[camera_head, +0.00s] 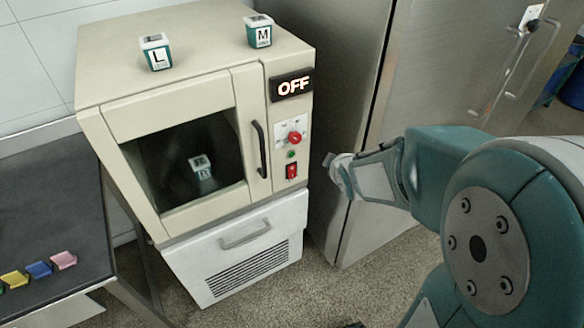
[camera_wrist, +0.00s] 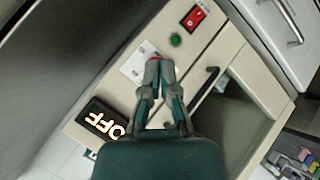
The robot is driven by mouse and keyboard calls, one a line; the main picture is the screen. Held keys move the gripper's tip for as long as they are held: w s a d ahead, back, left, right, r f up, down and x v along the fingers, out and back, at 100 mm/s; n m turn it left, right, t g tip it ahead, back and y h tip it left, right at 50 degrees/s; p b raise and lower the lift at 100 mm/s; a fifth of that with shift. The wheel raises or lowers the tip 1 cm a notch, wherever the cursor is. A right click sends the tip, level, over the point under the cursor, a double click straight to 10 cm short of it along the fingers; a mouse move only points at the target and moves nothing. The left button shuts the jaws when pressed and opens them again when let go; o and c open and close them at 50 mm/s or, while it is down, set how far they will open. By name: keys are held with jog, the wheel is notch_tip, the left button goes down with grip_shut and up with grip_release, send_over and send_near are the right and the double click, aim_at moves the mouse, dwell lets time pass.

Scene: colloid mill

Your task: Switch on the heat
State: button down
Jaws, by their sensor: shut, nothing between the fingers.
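The beige oven (camera_head: 150,105) has a control panel on its right side. The panel's display (camera_head: 291,85) reads OFF, and it also shows in the wrist view (camera_wrist: 101,120). Below it are a red knob (camera_head: 295,137), a small green button (camera_head: 291,154) and a red rocker switch (camera_head: 291,171). The wrist view shows the switch (camera_wrist: 197,16) and green button (camera_wrist: 176,40) beyond my fingertips. My gripper (camera_head: 331,161) is shut and empty, to the right of the panel in the head view. In the wrist view my fingertips (camera_wrist: 159,62) cover most of the knob; contact cannot be told.
A black door handle (camera_head: 259,148) stands out left of the panel. Cubes marked L (camera_head: 156,51) and M (camera_head: 259,31) sit on top; another cube (camera_head: 201,167) is behind the window. A steel cabinet (camera_head: 365,190) stands right. A dark table (camera_head: 45,215) with coloured pieces is left.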

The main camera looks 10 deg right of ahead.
aim_at(293, 177)
notch_tip(293, 177, down, 18)
jog(key=w+a+n+t+y, duration=0.1)
jog(key=n+t+y, duration=0.4)
jog(key=n, duration=0.6)
jog(key=shift+w+a+f+y, duration=0.15)
jog(key=shift+w+f+y, duration=0.1)
jog(key=shift+w+y, duration=0.15)
jog(key=x, duration=1.4)
jog(key=shift+r, duration=0.1)
